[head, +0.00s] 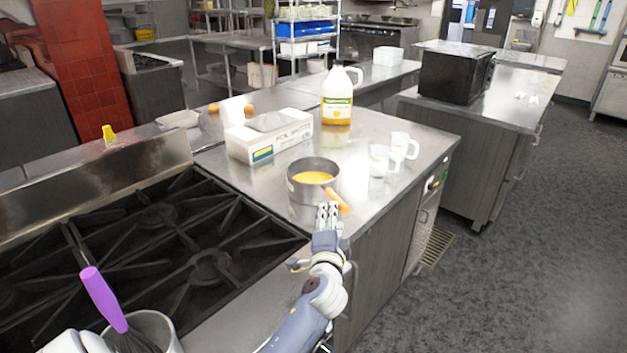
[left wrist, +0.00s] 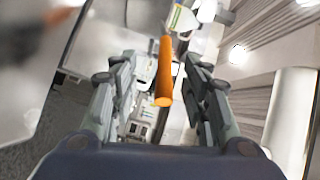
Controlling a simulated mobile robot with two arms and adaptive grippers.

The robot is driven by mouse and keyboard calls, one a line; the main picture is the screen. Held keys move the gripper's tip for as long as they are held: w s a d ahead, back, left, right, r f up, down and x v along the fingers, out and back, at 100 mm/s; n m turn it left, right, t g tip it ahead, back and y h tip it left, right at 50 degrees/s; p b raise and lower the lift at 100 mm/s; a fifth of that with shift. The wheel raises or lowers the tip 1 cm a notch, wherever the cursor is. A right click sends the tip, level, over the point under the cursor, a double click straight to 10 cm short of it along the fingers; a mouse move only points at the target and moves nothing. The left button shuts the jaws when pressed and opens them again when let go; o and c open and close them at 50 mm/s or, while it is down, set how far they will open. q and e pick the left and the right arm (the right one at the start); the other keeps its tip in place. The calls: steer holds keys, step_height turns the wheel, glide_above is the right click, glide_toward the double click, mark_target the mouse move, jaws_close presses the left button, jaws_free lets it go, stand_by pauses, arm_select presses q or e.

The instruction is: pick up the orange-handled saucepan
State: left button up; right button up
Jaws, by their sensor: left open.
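The grey metal saucepan (head: 300,196) stands on the steel counter at the stove's right side, with yellow content inside. Its orange handle (head: 338,201) points toward me and to the right. My left gripper (head: 328,212) is at the handle, close to the pan's near side. In the left wrist view the orange handle (left wrist: 164,75) runs between the two open fingers of the gripper (left wrist: 159,65), with gaps showing on both sides. I cannot see any finger touching it. My right gripper is not in view.
A black stove top (head: 165,240) lies to the left, with a purple-handled whisk (head: 103,298) in a pot in front. The counter's right edge is close.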

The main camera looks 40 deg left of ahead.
mark_target(332, 190)
arm_select(q)
steer(key=shift+x, duration=1.1)
steer(key=x, duration=0.3)
steer(key=shift+w+r+p, duration=0.15)
steer(key=shift+r+p, duration=0.05)
steer(key=shift+p, duration=0.15)
steer(key=shift+w+a, duration=0.4)
steer(key=shift+w, duration=0.1)
steer(key=p+x, duration=0.1)
steer(key=x, duration=0.3)
steer(key=shift+r, duration=0.15)
steer(key=shift+w+a, duration=0.15)
jaws_close()
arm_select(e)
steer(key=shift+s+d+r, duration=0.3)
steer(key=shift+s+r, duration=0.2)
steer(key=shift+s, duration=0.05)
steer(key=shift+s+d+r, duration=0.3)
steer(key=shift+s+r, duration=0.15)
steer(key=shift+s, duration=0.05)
arm_select(q)
steer(key=shift+r, duration=0.25)
steer(key=shift+f, duration=0.1)
